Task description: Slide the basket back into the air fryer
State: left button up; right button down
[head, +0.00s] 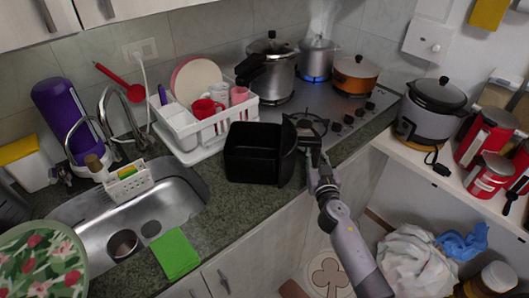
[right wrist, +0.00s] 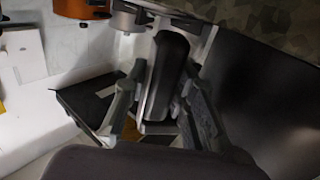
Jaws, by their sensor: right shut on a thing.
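The black basket (head: 252,153) sits on the dark counter edge, between the dish rack and the stove, with its open top up. My right gripper (head: 315,160) is at its right side, at the counter's front edge. In the right wrist view, the black basket handle (right wrist: 168,62) lies between the fingers of my right gripper (right wrist: 167,85), which is shut on it. The dark panel beside it (right wrist: 265,85) looks like the basket's front. My left gripper is out of view. I cannot make out the air fryer for sure.
A white dish rack (head: 215,125) stands close behind the basket. A stove (head: 330,112) with a lit burner and several pots is to the right. A rice cooker (head: 430,120) stands on the right shelf.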

aim_at(319, 145)
dwell(0.4)
jog(key=shift+r+p, duration=2.25)
jog(key=shift+r, duration=0.35)
